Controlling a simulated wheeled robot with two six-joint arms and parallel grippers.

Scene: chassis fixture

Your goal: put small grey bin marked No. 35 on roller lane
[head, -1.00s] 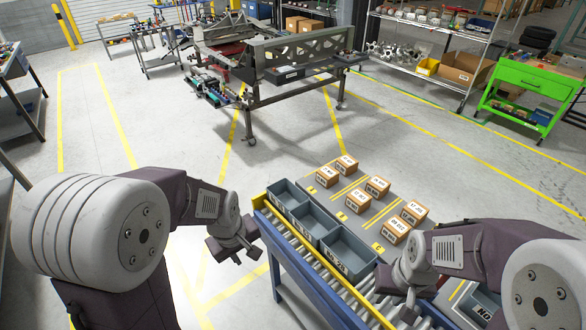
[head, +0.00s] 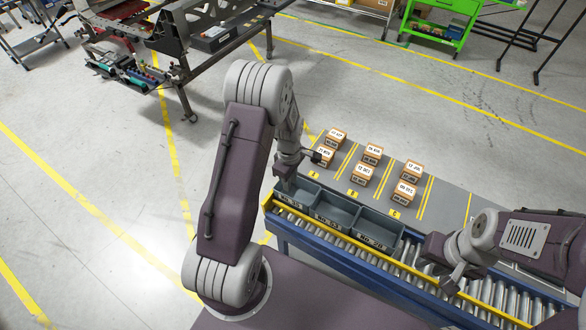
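Three grey bins stand in a row at the left end of the roller lane (head: 480,292). The leftmost bin (head: 303,196) has a label that seems to read NO. 35. The middle bin (head: 337,213) seems to read NO. 53, and the right bin (head: 376,232) NO. 38. Rollers show along their front; what lies under them is hidden. My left gripper (head: 303,165) is at the far left corner of the leftmost bin; whether it touches it is unclear. My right gripper (head: 443,270) is over the rollers, right of the bins. The finger gaps are unclear in both.
Small brown boxes (head: 362,174) stand in several groups on a grey surface (head: 450,200) behind the bins, split by yellow lines. A yellow rail (head: 335,235) runs along the lane's front. A metal frame cart (head: 210,40) and a green cart (head: 435,25) stand further back.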

